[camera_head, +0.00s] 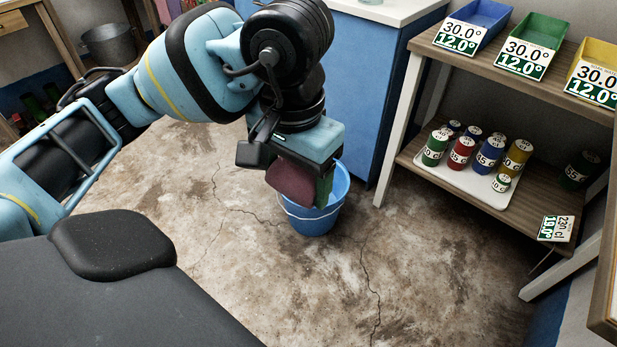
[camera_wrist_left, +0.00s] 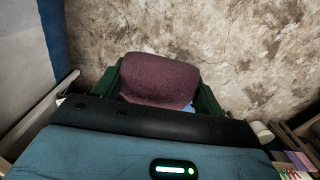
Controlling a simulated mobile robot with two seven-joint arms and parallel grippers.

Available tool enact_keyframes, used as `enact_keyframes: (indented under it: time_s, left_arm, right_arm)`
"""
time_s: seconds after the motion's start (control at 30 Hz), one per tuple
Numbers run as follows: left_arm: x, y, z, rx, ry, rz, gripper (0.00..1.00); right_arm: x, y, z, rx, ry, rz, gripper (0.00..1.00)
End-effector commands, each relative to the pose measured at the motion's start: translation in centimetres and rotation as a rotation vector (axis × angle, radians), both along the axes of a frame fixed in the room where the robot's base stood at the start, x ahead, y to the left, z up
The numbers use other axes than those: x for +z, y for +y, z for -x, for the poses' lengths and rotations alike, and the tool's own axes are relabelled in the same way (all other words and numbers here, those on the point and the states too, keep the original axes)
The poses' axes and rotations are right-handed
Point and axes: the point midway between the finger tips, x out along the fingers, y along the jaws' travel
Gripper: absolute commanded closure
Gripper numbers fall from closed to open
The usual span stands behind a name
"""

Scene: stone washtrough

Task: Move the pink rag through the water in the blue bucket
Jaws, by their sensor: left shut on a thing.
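The blue bucket (camera_head: 312,222) stands on the floor in the middle of the head view, with a thin handle at its side. My left gripper (camera_head: 307,190) points down in front of the bucket's upper part and hides much of its opening. It is shut on the dull pink rag (camera_head: 288,182), which bulges out between the green fingers. In the left wrist view the rag (camera_wrist_left: 160,79) covers the space between the fingers, and a sliver of blue shows below it. The rag's height over the bucket and the water are not visible. My right gripper is not in view.
A blue cabinet (camera_head: 357,85) stands close behind the bucket. A wooden shelf (camera_head: 487,62) at the right holds coloured bins and a white tray (camera_head: 462,182) with several numbered cans. A metal pail (camera_head: 110,44) stands at the back left. The cracked floor (camera_head: 330,290) before the bucket is clear.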

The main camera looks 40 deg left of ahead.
Motion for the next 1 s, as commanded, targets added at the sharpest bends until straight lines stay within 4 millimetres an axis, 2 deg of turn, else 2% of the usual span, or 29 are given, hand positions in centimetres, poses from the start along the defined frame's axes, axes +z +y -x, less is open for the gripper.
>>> enact_keyframes:
  time_s: [0.27, 0.7, 1.0]
  left_arm:
    - [-0.1, -0.2, -0.6, 0.001, 0.0, 0.001, 0.57]
    - [0.0, -1.6, -5.4, 0.001, -0.001, 0.001, 0.57]
    - [0.0, -1.7, -5.8, 0.0, -0.001, 0.0, 0.57]
  right_arm:
    - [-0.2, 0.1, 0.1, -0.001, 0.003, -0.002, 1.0]
    - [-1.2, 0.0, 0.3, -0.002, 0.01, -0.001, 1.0]
    - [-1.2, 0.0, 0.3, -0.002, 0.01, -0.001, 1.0]
